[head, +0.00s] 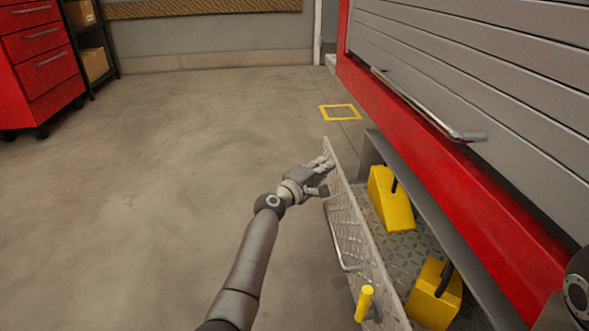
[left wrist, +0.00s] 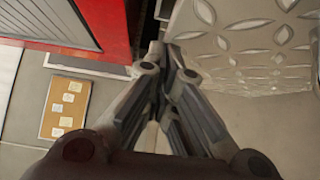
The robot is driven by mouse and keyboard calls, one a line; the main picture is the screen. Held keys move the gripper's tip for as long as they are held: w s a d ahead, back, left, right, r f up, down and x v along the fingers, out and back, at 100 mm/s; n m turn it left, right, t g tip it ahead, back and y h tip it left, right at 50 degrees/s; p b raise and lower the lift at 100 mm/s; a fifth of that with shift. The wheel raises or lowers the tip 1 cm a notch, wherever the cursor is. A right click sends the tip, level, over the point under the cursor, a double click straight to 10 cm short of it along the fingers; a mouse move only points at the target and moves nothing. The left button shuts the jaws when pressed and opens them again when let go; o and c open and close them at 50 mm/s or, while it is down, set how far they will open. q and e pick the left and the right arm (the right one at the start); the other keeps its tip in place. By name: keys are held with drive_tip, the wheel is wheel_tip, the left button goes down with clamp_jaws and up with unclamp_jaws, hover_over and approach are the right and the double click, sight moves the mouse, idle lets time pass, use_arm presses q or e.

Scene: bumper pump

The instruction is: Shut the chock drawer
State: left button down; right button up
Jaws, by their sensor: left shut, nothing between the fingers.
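The chock drawer (head: 345,215) stands open below the red and grey vehicle body. Its front is a bright patterned metal plate with a bar handle (head: 338,243) on the outer face and a yellow knob (head: 364,302) at the near end. Two yellow chocks (head: 389,199) (head: 434,295) sit inside it. My left gripper (head: 326,172) is shut and empty at the far end of the drawer front, on its outer side. In the left wrist view the shut fingers (left wrist: 168,62) lie beside the patterned plate (left wrist: 245,50); I cannot tell whether they touch it. My right gripper is out of view.
A closed grey shutter (head: 490,70) with a long bar handle (head: 430,112) is above the drawer. A red tool cabinet (head: 40,60) and a dark shelf (head: 93,45) stand at the far left. The concrete floor left of the drawer is clear.

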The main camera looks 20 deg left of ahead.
use_arm(q)
drive_tip(key=w+d+b, duration=0.2)
drive_tip(key=w+d, duration=0.2)
drive_tip(key=d, duration=0.5)
drive_tip(key=shift+w+a, duration=0.1)
